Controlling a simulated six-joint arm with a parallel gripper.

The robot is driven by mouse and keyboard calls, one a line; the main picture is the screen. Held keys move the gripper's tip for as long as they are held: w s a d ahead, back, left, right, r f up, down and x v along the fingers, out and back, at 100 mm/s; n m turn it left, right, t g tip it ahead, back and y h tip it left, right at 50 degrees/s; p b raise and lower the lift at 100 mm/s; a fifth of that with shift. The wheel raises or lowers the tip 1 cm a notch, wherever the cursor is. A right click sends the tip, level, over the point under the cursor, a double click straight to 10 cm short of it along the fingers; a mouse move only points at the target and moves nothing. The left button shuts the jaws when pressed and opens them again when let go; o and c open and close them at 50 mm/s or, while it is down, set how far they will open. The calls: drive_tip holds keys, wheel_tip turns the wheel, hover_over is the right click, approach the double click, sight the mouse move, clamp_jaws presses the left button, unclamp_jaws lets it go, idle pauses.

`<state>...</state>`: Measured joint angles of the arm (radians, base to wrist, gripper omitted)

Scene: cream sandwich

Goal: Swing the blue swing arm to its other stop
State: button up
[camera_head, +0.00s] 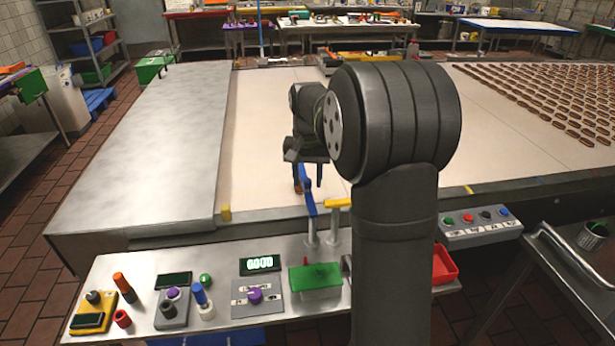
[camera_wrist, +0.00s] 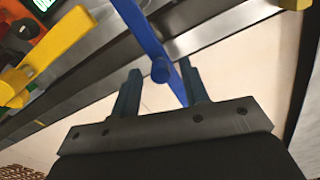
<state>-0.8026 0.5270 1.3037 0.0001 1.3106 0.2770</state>
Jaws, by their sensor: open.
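The blue swing arm (camera_head: 310,203) reaches from a post at the front edge of the conveyor out over the belt in the head view. In the wrist view, the blue swing arm (camera_wrist: 146,35) runs from the top edge down to my gripper, with a round blue knob (camera_wrist: 161,69) near its end. My gripper (camera_head: 307,180) points down above the arm's far end. In the wrist view, my gripper (camera_wrist: 160,85) is open, with the knob between its fingertips and the arm's end close to the right finger. I cannot tell whether they touch.
A yellow arm (camera_head: 338,203) sits on a post just right of the blue one; a yellow arm also shows in the wrist view (camera_wrist: 48,55). The control bench (camera_head: 225,325) in front holds a green-topped box (camera_head: 315,278) and several knobs. The pale belt (camera_head: 262,130) behind is clear; rows of brown biscuits (camera_head: 545,95) lie right.

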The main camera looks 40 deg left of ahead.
drive_tip(key=shift+c, duration=0.2)
clamp_jaws()
drive_tip(key=s+n, duration=1)
drive_tip(key=n, duration=0.8)
drive_tip(key=shift+s, duration=0.2)
idle(0.3)
idle(0.4)
drive_tip(key=shift+o, duration=0.2)
unclamp_jaws()
drive_tip(key=shift+d, duration=0.1)
